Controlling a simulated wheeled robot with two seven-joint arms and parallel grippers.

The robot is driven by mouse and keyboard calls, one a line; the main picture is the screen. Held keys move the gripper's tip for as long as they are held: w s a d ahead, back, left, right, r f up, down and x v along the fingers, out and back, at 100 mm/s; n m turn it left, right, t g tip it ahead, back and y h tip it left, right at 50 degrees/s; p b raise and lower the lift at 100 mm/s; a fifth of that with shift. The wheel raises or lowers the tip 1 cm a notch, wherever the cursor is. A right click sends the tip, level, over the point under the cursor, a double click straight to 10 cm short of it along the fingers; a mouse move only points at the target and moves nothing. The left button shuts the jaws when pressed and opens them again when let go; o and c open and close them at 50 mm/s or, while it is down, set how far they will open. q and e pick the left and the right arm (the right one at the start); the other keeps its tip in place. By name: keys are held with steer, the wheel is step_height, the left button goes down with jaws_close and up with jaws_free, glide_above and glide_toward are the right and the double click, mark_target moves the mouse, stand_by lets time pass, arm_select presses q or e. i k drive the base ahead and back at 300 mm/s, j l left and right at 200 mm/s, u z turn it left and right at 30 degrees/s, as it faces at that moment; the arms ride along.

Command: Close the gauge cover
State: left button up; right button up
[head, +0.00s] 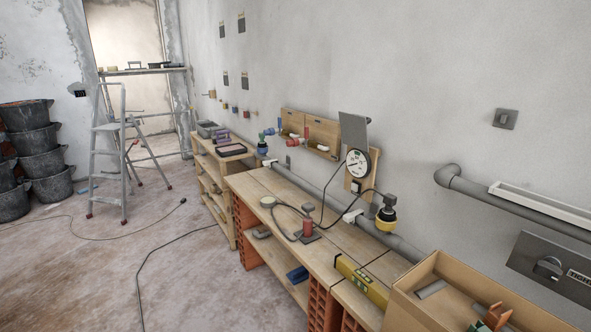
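The round gauge (358,163) has a white dial and a dark rim. It is mounted on a wooden board on the wall, above the workbench. A flat grey square plate (354,131), which looks like the gauge cover, stands raised above the gauge, so the dial shows. The cover's hinge is too small to make out. Neither of my grippers is in the head view.
The wooden workbench (272,186) runs along the wall under the gauge, with a black cable and a yellow level (361,283) on it. A cardboard box (422,282) stands at the near right. A grey pipe (318,190) runs behind the bench. A stepladder (108,155) and stacked buckets (38,165) stand at left.

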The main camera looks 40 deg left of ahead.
mark_target(353, 127)
steer(key=u, duration=0.85)
